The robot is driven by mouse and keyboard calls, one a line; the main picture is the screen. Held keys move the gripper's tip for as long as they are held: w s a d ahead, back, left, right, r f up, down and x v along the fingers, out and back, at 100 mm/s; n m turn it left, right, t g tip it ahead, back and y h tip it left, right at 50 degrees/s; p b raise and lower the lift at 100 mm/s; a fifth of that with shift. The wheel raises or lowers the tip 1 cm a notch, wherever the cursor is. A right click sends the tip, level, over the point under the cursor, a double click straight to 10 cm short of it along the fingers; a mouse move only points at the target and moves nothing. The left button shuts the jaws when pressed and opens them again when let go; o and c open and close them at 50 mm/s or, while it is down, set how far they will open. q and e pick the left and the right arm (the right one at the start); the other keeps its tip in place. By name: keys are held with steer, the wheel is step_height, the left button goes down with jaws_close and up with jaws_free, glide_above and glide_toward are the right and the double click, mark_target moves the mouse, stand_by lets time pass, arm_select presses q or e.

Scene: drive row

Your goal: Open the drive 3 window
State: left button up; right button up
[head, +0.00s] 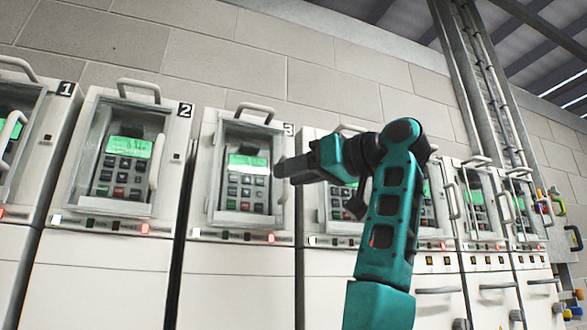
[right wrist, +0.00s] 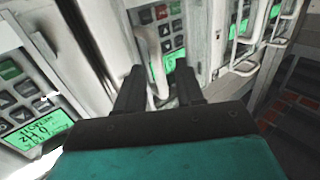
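Drive 3 (head: 206,215) is the white cabinet with the "3" label, left of centre in the head view. Its window (head: 232,128) looks shut over a keypad with a green display. My right gripper (head: 278,171) comes in from the right at the window's right edge, where its handle is mostly hidden. In the right wrist view, which is upside down, the two dark fingers are apart. The pale handle (right wrist: 149,55) stands between them. I cannot tell whether either finger touches it. My left gripper is not in view.
Drive 2 (head: 66,198) stands to the left with a similar handled window, and drive 1 is beyond it. More drives continue to the right, partly behind my right arm. A neighbouring cabinet's panel with a green display (right wrist: 40,130) is close beside the gripper.

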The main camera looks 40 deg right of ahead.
steer(key=shift+w+a, duration=0.1)
steer(key=shift+w, duration=0.15)
jaws_close()
stand_by(1.4)
